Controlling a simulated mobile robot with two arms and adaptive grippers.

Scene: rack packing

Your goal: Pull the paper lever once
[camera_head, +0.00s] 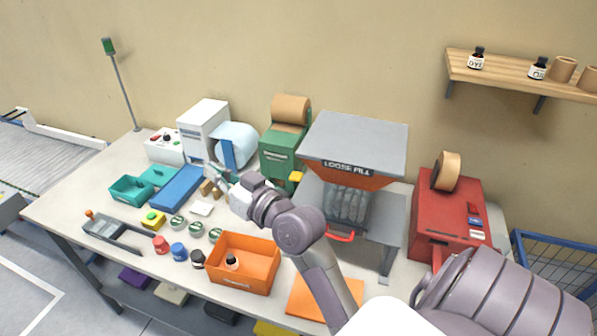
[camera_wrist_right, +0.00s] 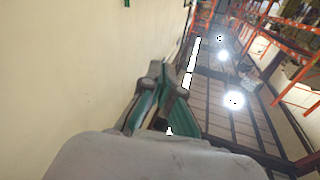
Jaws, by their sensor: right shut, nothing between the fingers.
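The green paper dispenser (camera_head: 283,148) stands at the back of the table with a brown paper roll (camera_head: 291,109) on top. A small yellow piece (camera_head: 296,177), which looks like its lever, sticks out low on its front right. My right gripper (camera_head: 212,174) is left of the dispenser, above the table near the blue tray and small brown boxes. Its fingers are closed together and empty; they also show in the right wrist view (camera_wrist_right: 157,98), with wall and room beyond. My left gripper is not in view.
The loose-fill hopper (camera_head: 353,145) stands close right of the dispenser, and a white machine with a pale blue roll (camera_head: 234,142) stands to its left. Jars and small trays crowd the table's left part.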

